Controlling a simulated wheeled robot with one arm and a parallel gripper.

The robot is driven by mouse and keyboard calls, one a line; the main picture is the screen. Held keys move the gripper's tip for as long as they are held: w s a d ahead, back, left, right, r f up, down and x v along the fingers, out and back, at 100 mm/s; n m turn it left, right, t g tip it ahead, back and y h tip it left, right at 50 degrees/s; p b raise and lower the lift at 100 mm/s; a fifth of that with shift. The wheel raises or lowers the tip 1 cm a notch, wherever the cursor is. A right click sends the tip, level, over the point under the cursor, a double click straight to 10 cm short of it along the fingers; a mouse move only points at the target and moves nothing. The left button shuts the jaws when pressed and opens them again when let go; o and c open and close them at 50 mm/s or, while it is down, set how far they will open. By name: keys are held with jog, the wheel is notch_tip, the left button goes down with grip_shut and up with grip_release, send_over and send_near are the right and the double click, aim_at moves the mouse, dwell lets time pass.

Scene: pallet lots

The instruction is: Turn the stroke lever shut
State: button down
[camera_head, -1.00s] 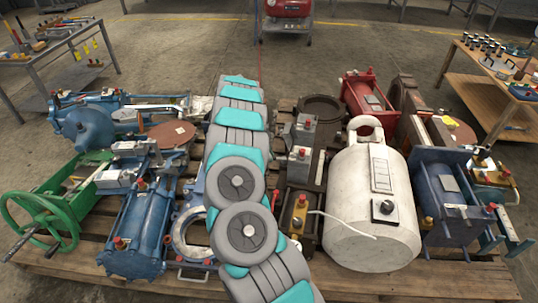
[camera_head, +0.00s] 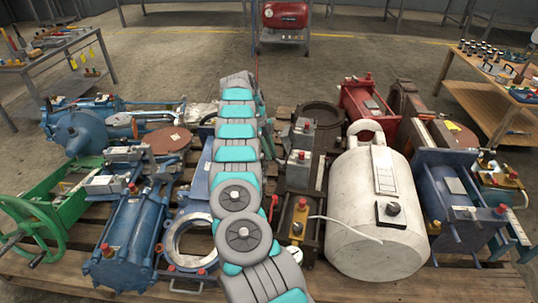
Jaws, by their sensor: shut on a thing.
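My arm reaches away from me over the middle of the pallet, and its far end hides my gripper. I cannot see the jaws or what they touch. No part can be surely picked out as the stroke lever; it may be behind my arm. A small red handle (camera_head: 273,207) shows just right of my arm, partly covered by it. A blue flanged ring (camera_head: 190,238) lies just left of the arm. A dark block with a yellow plate and red knob (camera_head: 299,220) stands to the right.
A white tank (camera_head: 372,230) stands close on the right. A blue cylinder (camera_head: 132,232) and a green frame with handwheel (camera_head: 35,228) crowd the left. A red cylinder (camera_head: 369,103) is behind the tank. Wooden pallets (camera_head: 390,290) lie underneath.

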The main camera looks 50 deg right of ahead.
jog(key=shift+d+m+p, duration=0.25)
jog(key=shift+m+p, duration=0.05)
jog(key=shift+m, duration=0.1)
dwell(0.3)
jog(key=c, duration=0.8)
grip_release()
jog(key=shift+o, duration=0.2)
jog(key=shift+a, duration=0.1)
